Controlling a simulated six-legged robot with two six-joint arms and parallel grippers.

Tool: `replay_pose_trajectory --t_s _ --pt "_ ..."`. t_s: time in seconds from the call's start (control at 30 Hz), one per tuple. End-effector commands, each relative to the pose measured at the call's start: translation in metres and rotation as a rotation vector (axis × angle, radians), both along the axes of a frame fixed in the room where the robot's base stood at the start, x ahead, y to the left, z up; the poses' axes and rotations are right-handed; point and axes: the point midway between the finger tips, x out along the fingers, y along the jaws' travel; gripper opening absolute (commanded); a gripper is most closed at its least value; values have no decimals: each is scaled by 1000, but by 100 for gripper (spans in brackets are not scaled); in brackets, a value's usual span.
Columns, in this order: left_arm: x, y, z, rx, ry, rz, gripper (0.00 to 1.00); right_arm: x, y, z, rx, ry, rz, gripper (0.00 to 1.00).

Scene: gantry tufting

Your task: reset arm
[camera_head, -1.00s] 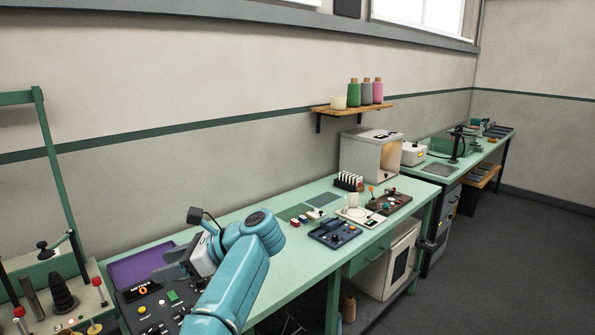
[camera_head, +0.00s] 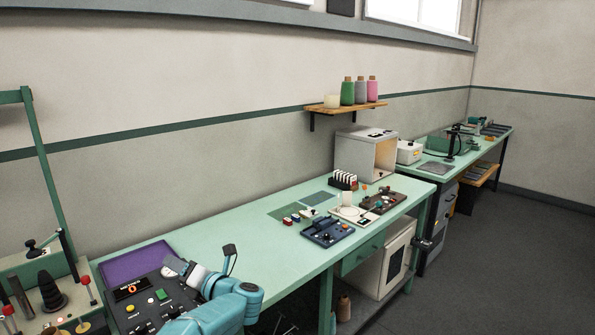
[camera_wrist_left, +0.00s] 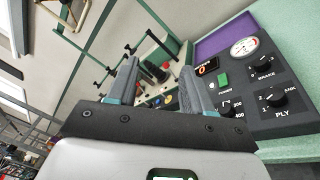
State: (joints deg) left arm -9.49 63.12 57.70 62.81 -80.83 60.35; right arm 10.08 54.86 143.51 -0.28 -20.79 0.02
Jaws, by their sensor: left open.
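My left arm (camera_head: 235,300) is blue and comes in low at the bottom of the head view. My left gripper (camera_head: 190,273) is over the dark control panel (camera_head: 143,309), close to its dial end. In the left wrist view my left gripper (camera_wrist_left: 160,78) has its two grey fingers spread apart with nothing between them. The panel (camera_wrist_left: 283,110) lies to the right of the fingers there, with a white dial gauge (camera_wrist_left: 244,47) and black knobs marked BRAKE and PLY. My right gripper is in neither view.
A machine with a green frame (camera_head: 47,185) stands at the left. A blue control box (camera_head: 327,232) and small parts sit farther along the green bench (camera_head: 215,236). The bench between is clear.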

Motion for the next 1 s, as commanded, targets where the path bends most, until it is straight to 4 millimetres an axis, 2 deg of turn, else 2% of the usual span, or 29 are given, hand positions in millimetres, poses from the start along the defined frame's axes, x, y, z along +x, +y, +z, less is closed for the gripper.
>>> replay_pose_trajectory --t_s 0.03,0.13,0.23,0.37,0.47,0.57,0.7,0.87,1.0 --pt "5 -2 -25 65 118 -77 51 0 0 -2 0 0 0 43" --pt "11 -14 -70 194 346 -247 51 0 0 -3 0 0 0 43" --pt "7 -28 -116 303 547 -406 51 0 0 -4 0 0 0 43" --pt "-11 -47 -173 422 773 -606 51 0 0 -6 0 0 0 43" --pt "-33 -61 -213 501 925 -756 51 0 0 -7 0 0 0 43" --pt "-61 -75 -249 571 1056 -909 51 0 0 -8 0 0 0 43" --pt "-108 -93 -293 659 1214 -1123 51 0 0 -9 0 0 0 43" --pt "-171 -112 -333 747 1355 -1376 51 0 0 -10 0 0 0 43" --pt "-231 -128 -356 812 1442 -1604 51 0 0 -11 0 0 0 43"
